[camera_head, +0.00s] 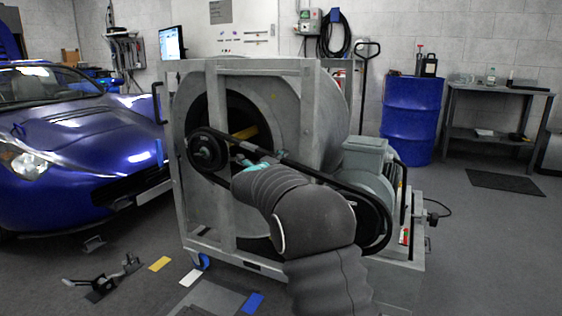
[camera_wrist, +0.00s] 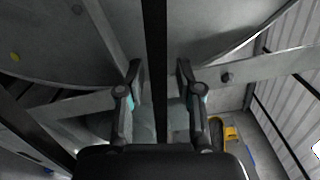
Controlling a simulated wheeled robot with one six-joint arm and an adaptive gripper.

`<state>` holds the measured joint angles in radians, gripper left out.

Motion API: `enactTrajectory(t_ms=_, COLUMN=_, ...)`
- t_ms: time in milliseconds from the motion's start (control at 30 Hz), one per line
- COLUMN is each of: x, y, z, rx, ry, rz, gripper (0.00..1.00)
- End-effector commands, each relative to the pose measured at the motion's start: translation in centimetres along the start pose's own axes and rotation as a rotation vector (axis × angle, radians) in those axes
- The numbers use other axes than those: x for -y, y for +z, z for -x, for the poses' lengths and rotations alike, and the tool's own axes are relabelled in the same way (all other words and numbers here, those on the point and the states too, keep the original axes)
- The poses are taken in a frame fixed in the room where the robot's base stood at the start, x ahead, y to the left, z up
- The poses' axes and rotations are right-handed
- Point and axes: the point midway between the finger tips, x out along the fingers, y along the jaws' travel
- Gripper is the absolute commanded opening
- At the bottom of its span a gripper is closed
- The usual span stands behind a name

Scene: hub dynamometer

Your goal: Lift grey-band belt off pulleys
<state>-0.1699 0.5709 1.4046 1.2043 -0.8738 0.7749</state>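A black belt (camera_head: 325,176) runs from the small black pulley (camera_head: 204,151) at the left of the grey machine down to the larger pulley (camera_head: 371,224) at the right. No grey band on it is clear to me. My gripper (camera_head: 246,157) is at the belt's upper run, near the small pulley, and my arm hides part of the lower run. In the wrist view the belt (camera_wrist: 155,45) passes as a dark vertical strip between the two fingers of my gripper (camera_wrist: 159,70). The fingers are open, with a gap on each side of the belt.
The grey machine frame (camera_head: 220,200) has an upright close by the small pulley. A grey motor (camera_head: 368,162) stands behind the larger pulley. A blue car (camera_head: 80,145) is at the left, and a blue drum (camera_head: 411,118) and a metal table (camera_head: 490,91) stand at the back right.

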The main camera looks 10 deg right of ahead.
Motion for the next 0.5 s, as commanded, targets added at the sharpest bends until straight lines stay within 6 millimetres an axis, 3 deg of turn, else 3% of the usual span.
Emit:
enactTrajectory(t_ms=33, x=0.01, y=0.0, z=0.01, rx=0.0, ry=0.0, rz=0.0, gripper=0.23)
enactTrajectory(t_ms=133, x=0.01, y=-0.01, z=0.01, rx=0.0, ry=0.0, rz=0.0, gripper=0.0)
enactTrajectory(t_ms=500, x=0.19, y=0.14, z=0.02, rx=0.0, ry=-0.001, rz=-0.001, gripper=0.0)
